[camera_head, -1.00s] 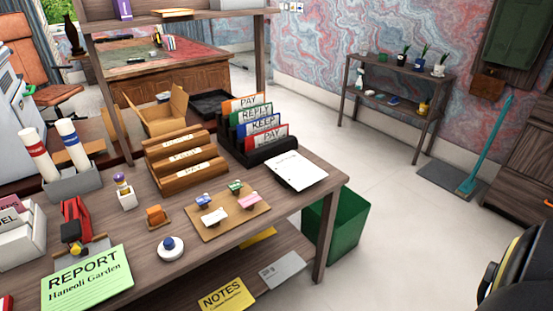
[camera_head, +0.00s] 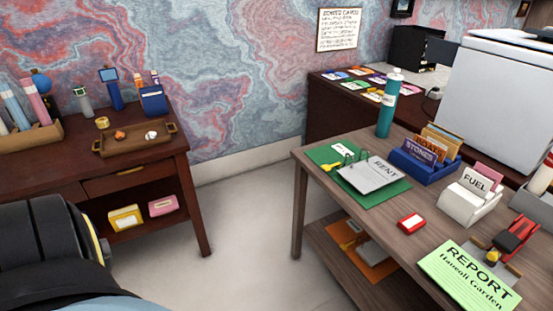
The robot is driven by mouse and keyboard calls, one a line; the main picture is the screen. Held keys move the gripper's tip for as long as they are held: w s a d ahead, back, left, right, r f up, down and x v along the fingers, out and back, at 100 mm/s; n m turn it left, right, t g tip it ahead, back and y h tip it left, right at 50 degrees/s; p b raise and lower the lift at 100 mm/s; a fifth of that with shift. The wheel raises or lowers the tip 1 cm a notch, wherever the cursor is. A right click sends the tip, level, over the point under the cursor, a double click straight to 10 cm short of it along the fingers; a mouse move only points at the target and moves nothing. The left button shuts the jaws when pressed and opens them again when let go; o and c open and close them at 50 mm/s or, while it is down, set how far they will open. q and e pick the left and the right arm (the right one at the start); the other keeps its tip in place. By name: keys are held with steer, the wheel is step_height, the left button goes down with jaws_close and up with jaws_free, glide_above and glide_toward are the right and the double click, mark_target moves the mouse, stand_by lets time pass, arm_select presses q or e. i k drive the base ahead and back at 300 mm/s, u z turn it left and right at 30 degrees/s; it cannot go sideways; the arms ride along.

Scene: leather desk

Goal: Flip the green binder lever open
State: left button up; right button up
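The green binder (camera_head: 385,193) lies open and flat on the wooden desk, near its far left corner. A white sheet marked RENT (camera_head: 378,174) lies on it. Dark green metal rings (camera_head: 355,156) stand up at the sheet's upper edge. A small yellow piece (camera_head: 332,167) shows at the binder's left side and looks like the lever; its exact position is too small to tell. Neither gripper is in view. A dark rounded arm part of mine fills the lower left, well away from the binder.
A teal bottle (camera_head: 388,104) stands behind the binder. A blue holder with cards (camera_head: 420,165) is to its right, and a red-and-white box (camera_head: 411,222) is in front. A green REPORT sheet (camera_head: 470,277) lies nearer. Floor is clear between the desk and the dark side table (camera_head: 150,185).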

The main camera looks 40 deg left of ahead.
mark_target(326, 167)
steer(key=u, duration=1.05)
steer(key=k, duration=0.55)
steer(key=u, duration=0.75)
steer(key=i, duration=1.55)
steer(key=z, duration=0.15)
